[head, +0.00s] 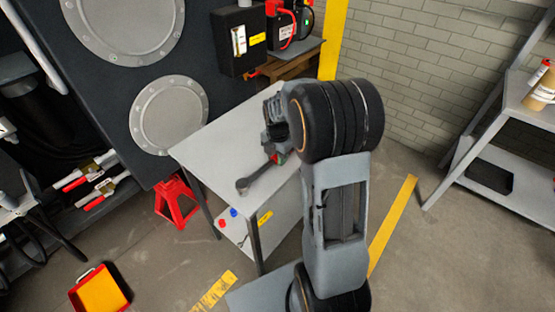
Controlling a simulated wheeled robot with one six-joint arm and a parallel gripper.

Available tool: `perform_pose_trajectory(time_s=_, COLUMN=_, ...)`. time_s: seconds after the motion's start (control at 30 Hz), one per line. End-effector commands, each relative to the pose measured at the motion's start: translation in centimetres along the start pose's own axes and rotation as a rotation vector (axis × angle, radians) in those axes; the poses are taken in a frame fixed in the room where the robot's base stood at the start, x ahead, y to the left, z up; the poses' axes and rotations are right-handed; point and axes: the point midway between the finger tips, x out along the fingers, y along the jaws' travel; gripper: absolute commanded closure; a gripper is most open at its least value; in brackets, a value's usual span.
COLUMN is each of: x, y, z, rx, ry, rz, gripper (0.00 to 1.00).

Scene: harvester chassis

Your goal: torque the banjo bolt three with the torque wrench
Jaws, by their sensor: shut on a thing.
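My gripper (275,156) is over the grey table, partly hidden behind my own arm. It is shut on the torque wrench (257,174), a dark tool with a rounded head pointing to the lower left and a bit of red near the jaws. I cannot tell whether the wrench touches the tabletop or is just above it. I cannot make out banjo bolt three. The dark chassis panel (118,85) with two round grey covers stands at the left.
The grey table (205,150) has a lower shelf with small red and blue items. A red stand (176,203) is beside it, and a red-and-yellow tray (99,290) lies on the floor. A black box (238,40) is behind the table. Shelving (505,165) stands at the right.

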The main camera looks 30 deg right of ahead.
Motion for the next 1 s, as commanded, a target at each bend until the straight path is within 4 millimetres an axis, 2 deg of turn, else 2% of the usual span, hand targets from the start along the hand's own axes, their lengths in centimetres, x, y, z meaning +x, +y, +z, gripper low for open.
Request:
perform_pose_trajectory(time_s=0.03, x=-1.1, y=0.1, z=0.1, rx=0.000, ry=-0.004, rz=0.005, gripper=1.00)
perform_pose_trajectory(time_s=0.13, x=-2.6, y=-0.4, z=-0.6, rx=-0.001, ry=-0.004, rz=0.005, gripper=1.00)
perform_pose_trajectory(time_s=0.4, x=-8.1, y=-3.3, z=-4.3, rx=-0.002, ry=-0.004, rz=0.006, gripper=1.00)
perform_pose_trajectory(time_s=0.7, x=-10.2, y=-6.8, z=-8.9, rx=-0.002, ry=-0.003, rz=0.004, gripper=1.00)
perform_pose_trajectory(time_s=1.0, x=-11.3, y=-8.4, z=-10.8, rx=-0.001, ry=-0.001, rz=0.002, gripper=1.00)
